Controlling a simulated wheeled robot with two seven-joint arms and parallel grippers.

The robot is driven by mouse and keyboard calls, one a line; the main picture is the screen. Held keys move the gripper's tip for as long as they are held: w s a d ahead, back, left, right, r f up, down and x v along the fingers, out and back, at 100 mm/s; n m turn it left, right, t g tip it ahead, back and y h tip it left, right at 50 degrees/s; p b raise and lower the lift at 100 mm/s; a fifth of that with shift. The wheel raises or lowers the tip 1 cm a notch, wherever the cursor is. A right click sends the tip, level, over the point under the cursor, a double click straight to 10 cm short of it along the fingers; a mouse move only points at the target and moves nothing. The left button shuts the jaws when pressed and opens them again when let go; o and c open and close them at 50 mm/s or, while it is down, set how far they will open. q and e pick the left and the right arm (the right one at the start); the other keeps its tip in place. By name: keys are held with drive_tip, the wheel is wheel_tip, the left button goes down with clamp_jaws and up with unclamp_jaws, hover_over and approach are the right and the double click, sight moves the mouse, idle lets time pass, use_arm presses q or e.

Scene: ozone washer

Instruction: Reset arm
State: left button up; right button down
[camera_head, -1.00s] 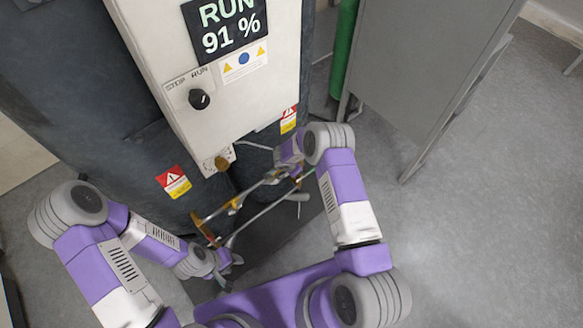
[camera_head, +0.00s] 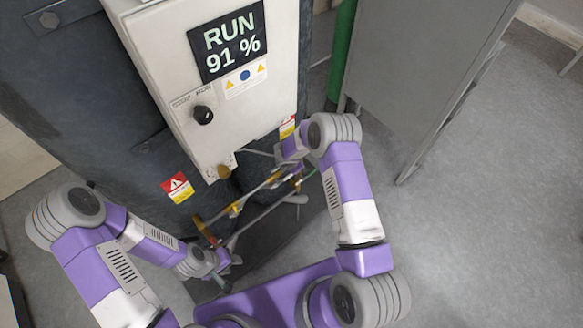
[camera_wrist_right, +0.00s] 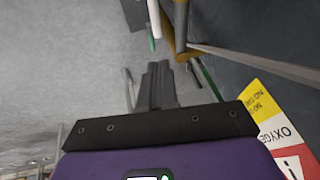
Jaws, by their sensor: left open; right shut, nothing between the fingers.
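My two purple and grey arms reach toward a dark machine with a white control box (camera_head: 160,60). Its display (camera_head: 228,40) reads RUN 91 %. Below it is a black rotary knob (camera_head: 203,115). My left gripper (camera_head: 226,264) is low at the left-centre, open, beside the pipework. My right gripper is shut and empty in the right wrist view (camera_wrist_right: 157,78), its dark fingers pressed together. In the head view, the right hand is near the pipes and partly hidden.
Metal pipes with brass fittings (camera_head: 234,208) run low before the machine, close to both hands. A green cylinder (camera_head: 341,55) and a grey cabinet (camera_head: 415,60) stand at the right. The grey floor (camera_head: 480,210) at the right is clear.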

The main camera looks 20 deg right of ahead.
wheel_tip(320, 180, up, 7)
drive_tip(key=s+p, duration=0.1)
drive_tip(key=shift+s+d+f, duration=0.15)
drive_tip(key=shift+d+f, duration=0.05)
drive_tip(key=shift+d, duration=0.05)
drive_tip(key=s+a+f+n+g+y+b, duration=0.1)
drive_tip(key=s+a+f+n+y, duration=0.1)
drive_tip(key=s, duration=0.7)
drive_tip(key=s+a+f+n+g+y+b, duration=0.1)
drive_tip(key=s+a+f+n+y+b, duration=0.1)
drive_tip(key=s+a+n, duration=0.3)
drive_tip(key=s+a+f+n+g+y+b, duration=0.1)
drive_tip(key=s+a+f+n+y, duration=0.2)
drive_tip(key=s, duration=1)
drive_tip(key=a+n, duration=0.1)
drive_tip(key=a, duration=0.1)
drive_tip(key=shift+s+a+b, duration=0.25)
drive_tip(key=shift+a+b, duration=0.05)
drive_tip(key=shift+a, duration=0.05)
